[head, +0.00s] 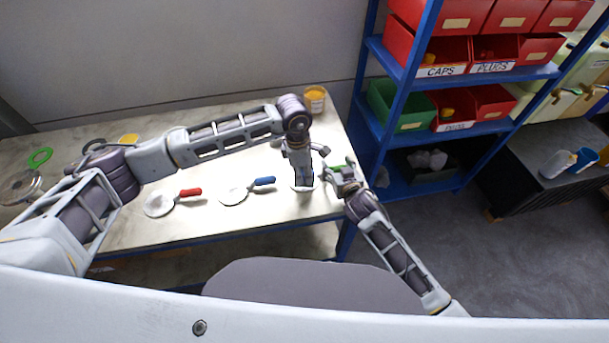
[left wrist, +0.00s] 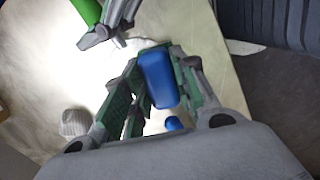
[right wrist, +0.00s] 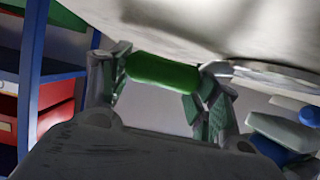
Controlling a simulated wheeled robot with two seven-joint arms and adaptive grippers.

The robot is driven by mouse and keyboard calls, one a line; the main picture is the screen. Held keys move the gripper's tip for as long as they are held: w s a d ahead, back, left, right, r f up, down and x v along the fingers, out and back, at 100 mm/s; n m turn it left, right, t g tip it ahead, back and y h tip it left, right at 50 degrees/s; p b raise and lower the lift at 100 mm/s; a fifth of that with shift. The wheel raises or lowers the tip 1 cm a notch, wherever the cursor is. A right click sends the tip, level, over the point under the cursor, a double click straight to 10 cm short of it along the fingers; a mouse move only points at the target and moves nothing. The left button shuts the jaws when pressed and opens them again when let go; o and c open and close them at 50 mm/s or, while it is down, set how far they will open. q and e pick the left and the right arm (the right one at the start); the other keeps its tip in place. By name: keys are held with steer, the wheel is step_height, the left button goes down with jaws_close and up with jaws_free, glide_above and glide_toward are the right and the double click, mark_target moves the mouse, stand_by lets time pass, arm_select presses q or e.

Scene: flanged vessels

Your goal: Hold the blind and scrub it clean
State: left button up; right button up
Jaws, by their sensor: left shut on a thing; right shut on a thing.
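My right gripper (head: 338,172) is shut on a green handle (right wrist: 160,72), which also shows in the left wrist view (left wrist: 88,10). A flat metal disc (right wrist: 275,72), apparently the blind, extends from that handle's side. My left gripper (head: 303,184) points down beside the right one, above the table's right end. It is shut on a blue thing (left wrist: 158,78), apparently a scrubber; a second blue part (left wrist: 174,124) shows beyond the fingers. The left gripper hides most of the disc in the head view. I cannot tell whether the scrubber touches the disc.
A yellow-orange jar (head: 315,98) stands at the back right. A blue shelf rack (head: 385,120) with red and green bins stands close on the right.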

arm_select(q)
steer(key=shift+r, duration=2.5)
arm_select(e)
steer(key=o, duration=1.6)
steer(key=shift+s, duration=0.1)
steer(key=shift+v, duration=5.9)
steer(key=shift+d+f, duration=0.1)
steer(key=shift+s, duration=0.1)
